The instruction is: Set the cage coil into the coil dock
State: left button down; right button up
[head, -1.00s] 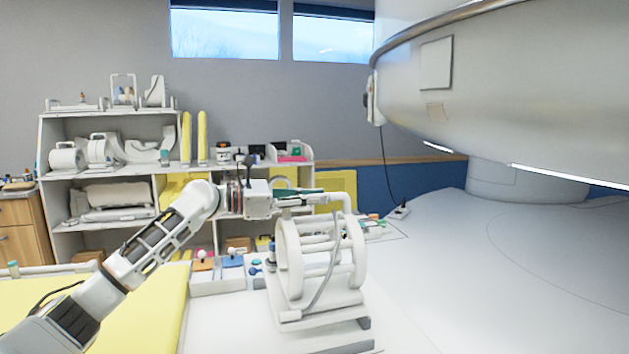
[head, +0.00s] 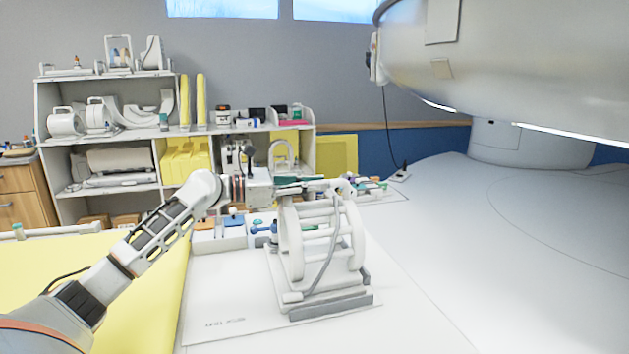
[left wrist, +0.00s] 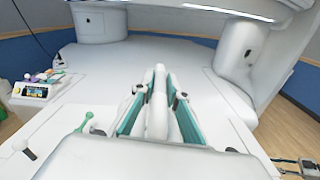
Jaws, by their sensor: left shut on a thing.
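The white cage coil (head: 290,243), two rings joined by bars with a grey cable down its front, stands upright low over the coil dock (head: 330,306). The dock is a pale base with grey strips on the white table. The coil's foot looks down on or between the strips; I cannot tell whether it is fully seated. My left gripper (head: 325,187) is shut on the coil's top handle. In the left wrist view, the teal-padded fingers of the gripper (left wrist: 157,92) lie on both sides of the white handle. My right gripper is not in view.
A tray (head: 222,240) of small coloured items stands left behind the coil. The yellow-topped bed (head: 60,275) lies at left, a shelf (head: 105,195) with coils and pads behind. The large magnet (head: 500,70) overhangs the right. The white surface (head: 480,240) at right is clear.

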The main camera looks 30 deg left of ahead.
pick_arm(q)
jog(key=c, duration=2)
grip_release()
jog(key=shift+b+v, duration=0.5)
jog(key=shift+v, duration=5.55)
jog(key=shift+d+f, duration=0.1)
